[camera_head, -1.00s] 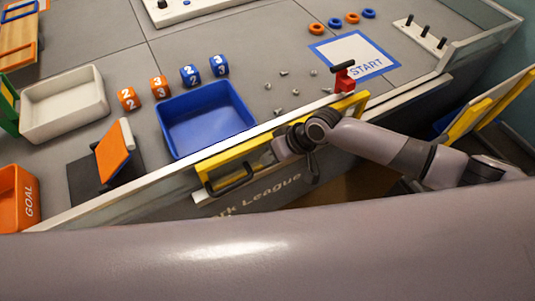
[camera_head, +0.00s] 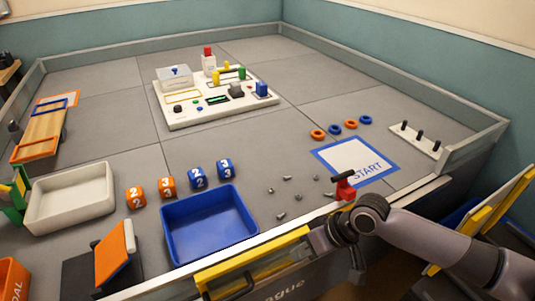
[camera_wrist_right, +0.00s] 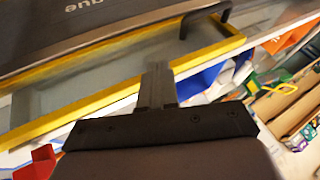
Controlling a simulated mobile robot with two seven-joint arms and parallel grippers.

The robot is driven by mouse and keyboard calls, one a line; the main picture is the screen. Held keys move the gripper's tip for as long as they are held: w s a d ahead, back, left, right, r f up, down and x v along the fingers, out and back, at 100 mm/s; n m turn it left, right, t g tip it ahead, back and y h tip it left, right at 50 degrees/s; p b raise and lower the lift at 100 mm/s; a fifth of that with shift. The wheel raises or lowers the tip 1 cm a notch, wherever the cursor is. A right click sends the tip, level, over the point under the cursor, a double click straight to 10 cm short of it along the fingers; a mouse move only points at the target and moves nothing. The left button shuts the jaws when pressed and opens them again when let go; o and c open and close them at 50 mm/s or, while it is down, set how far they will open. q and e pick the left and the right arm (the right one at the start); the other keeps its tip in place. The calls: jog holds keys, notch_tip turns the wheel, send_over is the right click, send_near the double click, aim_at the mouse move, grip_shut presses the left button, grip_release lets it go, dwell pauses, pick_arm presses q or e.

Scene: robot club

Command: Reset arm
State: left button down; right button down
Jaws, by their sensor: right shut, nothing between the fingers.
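My right arm comes in from the right in the head view, over the front edge of the table. Its gripper (camera_head: 357,268) points down in front of the table's front wall, beside the yellow-framed drawer (camera_head: 255,260). In the right wrist view the right gripper's fingers (camera_wrist_right: 157,84) are together with nothing between them. The drawer's yellow frame (camera_wrist_right: 85,107) and black handle (camera_wrist_right: 203,18) lie beyond them; I cannot tell the exact gap. My left arm and gripper are not in view.
A red clamp-like piece (camera_head: 344,187) stands on the table edge close to my right wrist. A blue tray (camera_head: 210,225), a white tray (camera_head: 70,203), numbered cubes and small metal parts lie on the table. A yellow-framed panel (camera_head: 485,225) stands at right.

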jog(key=s+a+f+t+y, duration=0.2)
jog(key=s+a+t, duration=0.1)
jog(key=a, duration=0.2)
jog(key=s+d+f+m+t+h, duration=0.1)
jog(key=s+d+f+t+h, duration=0.1)
jog(key=s+d, duration=0.3)
jog(key=s+d+f+m+t+h+p, duration=0.1)
jog(key=s+d+f+m+t+h, duration=0.1)
jog(key=s+d, duration=0.4)
jog(key=d+f+t+h, duration=0.1)
jog(key=d+h, duration=0.1)
jog(key=d, duration=0.1)
jog(key=shift+s+d+f+p, duration=0.15)
jog(key=shift+s+f+p, duration=0.15)
jog(key=shift+f, duration=0.1)
dwell(0.7)
